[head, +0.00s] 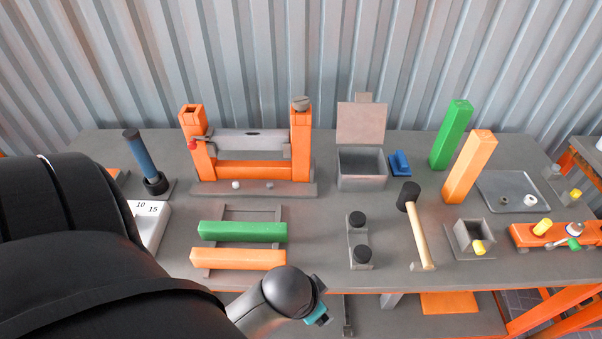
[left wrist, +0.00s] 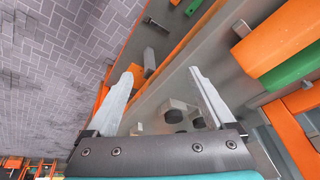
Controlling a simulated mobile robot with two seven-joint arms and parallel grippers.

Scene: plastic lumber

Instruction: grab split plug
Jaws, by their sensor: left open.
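No part is clearly marked as the split plug. A grey round piece with a dark slot (head: 301,103) sits on top of the right orange post of the orange frame, and it may be the plug. My left arm comes in from the left in the head view, and its teal-marked wrist (head: 318,315) is at the table's front edge, far in front of that frame. In the left wrist view my left gripper (left wrist: 160,78) has its two pale fingers wide apart with nothing between them. The fingertips are hidden in the head view. My right gripper is not in view.
Green and orange bars (head: 242,231) lie on a rack behind my wrist. A holder with black caps (head: 359,240), a mallet (head: 421,232), an open grey box (head: 361,168), upright green (head: 451,136) and orange (head: 469,167) bars stand on the grey table. Bare tabletop lies between them.

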